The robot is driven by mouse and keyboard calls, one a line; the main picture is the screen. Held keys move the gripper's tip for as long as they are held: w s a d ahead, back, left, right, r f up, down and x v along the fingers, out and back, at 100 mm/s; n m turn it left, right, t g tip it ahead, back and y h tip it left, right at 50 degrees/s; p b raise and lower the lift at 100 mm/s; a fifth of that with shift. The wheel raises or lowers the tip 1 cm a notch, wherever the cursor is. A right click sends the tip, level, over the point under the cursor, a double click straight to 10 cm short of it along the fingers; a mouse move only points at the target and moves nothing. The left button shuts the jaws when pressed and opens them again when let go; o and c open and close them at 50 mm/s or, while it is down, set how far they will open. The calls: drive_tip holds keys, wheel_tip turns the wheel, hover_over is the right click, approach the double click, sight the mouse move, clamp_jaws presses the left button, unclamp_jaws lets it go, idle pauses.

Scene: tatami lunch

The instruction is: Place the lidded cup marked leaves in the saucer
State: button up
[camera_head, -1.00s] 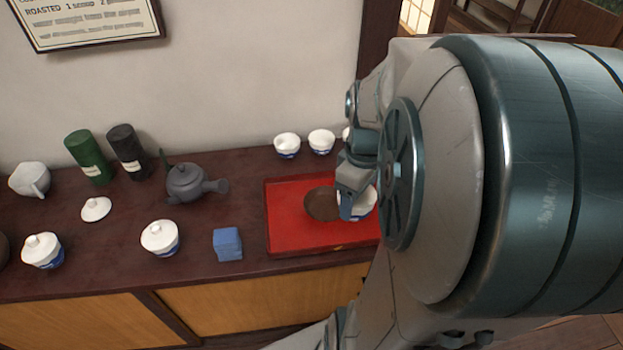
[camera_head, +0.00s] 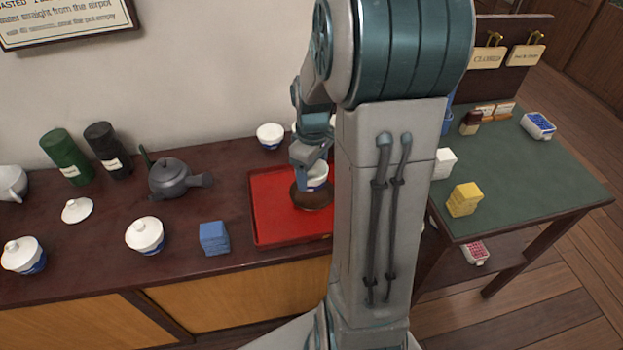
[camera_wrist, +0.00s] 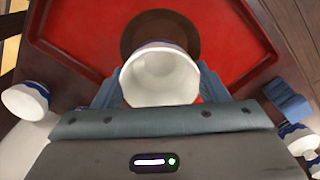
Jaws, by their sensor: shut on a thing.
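My gripper (camera_head: 308,172) is shut on a white cup (camera_head: 317,182) with a blue band. In the wrist view the cup (camera_wrist: 160,75) sits between the fingers and no lid shows on it. The dark brown round saucer (camera_head: 312,199) lies on the red tray, and the cup overlaps it in both views; I cannot tell whether they touch. Two lidded white cups with blue below stand on the counter, one near the blue block (camera_head: 146,235) and one at far left (camera_head: 23,256). No leaf marking is readable on any cup.
The red tray (camera_head: 270,222) has bare room left of the saucer. A blue block (camera_head: 214,238), a teapot (camera_head: 170,180), a loose white lid (camera_head: 77,210) and two canisters stand to its left. Another white cup (camera_head: 270,136) stands behind the tray. A green table (camera_head: 540,180) is at right.

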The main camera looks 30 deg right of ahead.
drive_tip(key=shift+f, duration=1.75)
drive_tip(key=shift+f, duration=0.15)
drive_tip(key=shift+f+b, duration=0.1)
drive_tip(key=shift+b, duration=0.25)
drive_tip(key=o, duration=1)
drive_tip(key=shift+o, duration=0.2)
wheel_tip(320, 180, up, 12)
drive_tip(key=p, duration=0.2)
drive_tip(key=s+a+r+m+t, duration=0.2)
drive_tip(key=s+a+m, duration=0.3)
drive_tip(key=s+a, duration=0.7)
drive_tip(key=shift+s+a+r+m, duration=0.25)
drive_tip(key=shift+a+m, duration=0.05)
drive_tip(key=shift+m, duration=0.1)
